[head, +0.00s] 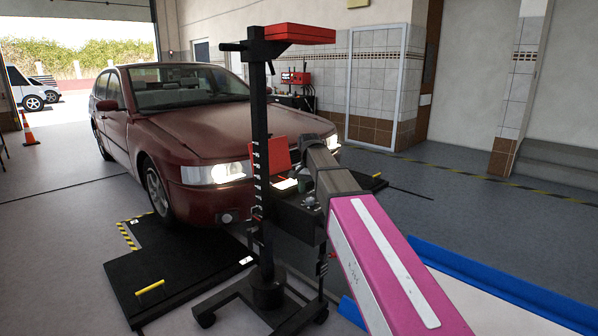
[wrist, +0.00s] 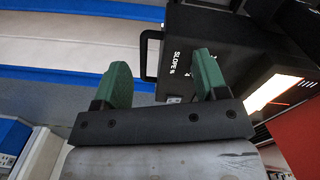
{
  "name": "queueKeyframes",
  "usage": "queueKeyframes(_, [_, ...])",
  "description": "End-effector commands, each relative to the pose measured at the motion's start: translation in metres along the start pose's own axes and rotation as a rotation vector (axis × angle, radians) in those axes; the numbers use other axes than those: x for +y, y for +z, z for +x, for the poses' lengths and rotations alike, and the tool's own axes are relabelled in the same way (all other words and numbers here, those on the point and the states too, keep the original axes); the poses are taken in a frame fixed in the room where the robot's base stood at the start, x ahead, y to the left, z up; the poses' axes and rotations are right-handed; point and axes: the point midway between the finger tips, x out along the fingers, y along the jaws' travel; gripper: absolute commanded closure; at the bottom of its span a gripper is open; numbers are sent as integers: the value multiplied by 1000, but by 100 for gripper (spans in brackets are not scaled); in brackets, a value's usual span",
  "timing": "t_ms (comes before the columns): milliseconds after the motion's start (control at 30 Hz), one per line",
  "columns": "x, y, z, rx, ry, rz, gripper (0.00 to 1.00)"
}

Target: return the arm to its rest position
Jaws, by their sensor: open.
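My pink and grey arm (head: 385,250) reaches in from the lower right of the head view, toward the black measuring box (head: 292,218) on the stand. My gripper (wrist: 162,82) shows in the wrist view with two green fingertips spread apart and nothing between them. In that view the right fingertip overlaps the black box (wrist: 215,50), which carries the label "SLOPE %" and a lit screen; I cannot tell whether they touch. In the head view the arm links largely hide the gripper.
The black post (head: 260,130) has a red top and a wheeled base. A dark red car (head: 205,120) with lit headlights stands behind it. A black floor plate (head: 170,265) with a yellow handle lies at left. A blue-edged white surface (head: 500,295) is at lower right. Open floor lies beyond.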

Motion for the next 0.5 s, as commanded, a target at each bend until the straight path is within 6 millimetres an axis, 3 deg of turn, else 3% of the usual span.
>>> queueKeyframes(267, [11, 3, 21, -2, -1, -23, 34])
queueKeyframes(500, [28, 8, 53, -2, -5, -63, 34])
